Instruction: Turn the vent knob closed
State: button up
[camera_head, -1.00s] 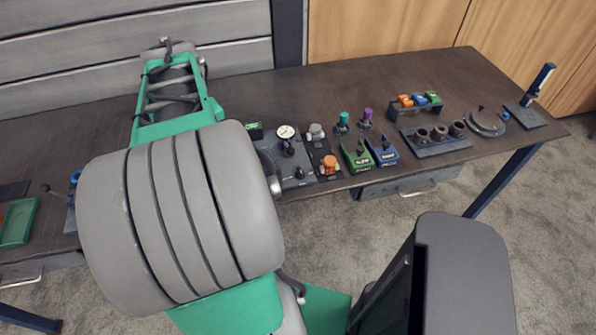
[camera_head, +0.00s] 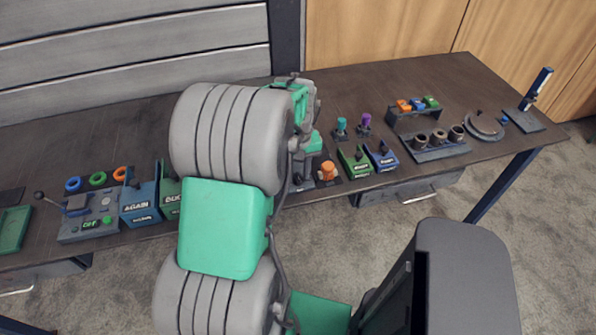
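The dark gauge panel (camera_head: 301,186) is mostly hidden behind my arm and wrist. Only its lower right part shows, and the gauge and black knobs seen earlier are largely covered. An orange knob (camera_head: 328,169) on a small dark base shows just right of my wrist. I cannot read which knob is the vent knob. My wrist (camera_head: 304,112) hangs over the panel area, left of and above the orange knob in the picture. My gripper's fingers are hidden or too small to make out, so neither their opening nor any contact shows.
Right of the panel stand green (camera_head: 355,161) and blue (camera_head: 382,156) boxes, with teal (camera_head: 341,127) and purple (camera_head: 364,124) knobs behind. A block with several round holes (camera_head: 437,144) is farther right. Left are a lever box (camera_head: 91,217) and a blue box (camera_head: 140,202). The back left tabletop is clear.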

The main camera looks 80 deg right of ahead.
grip_shut()
dwell(0.6)
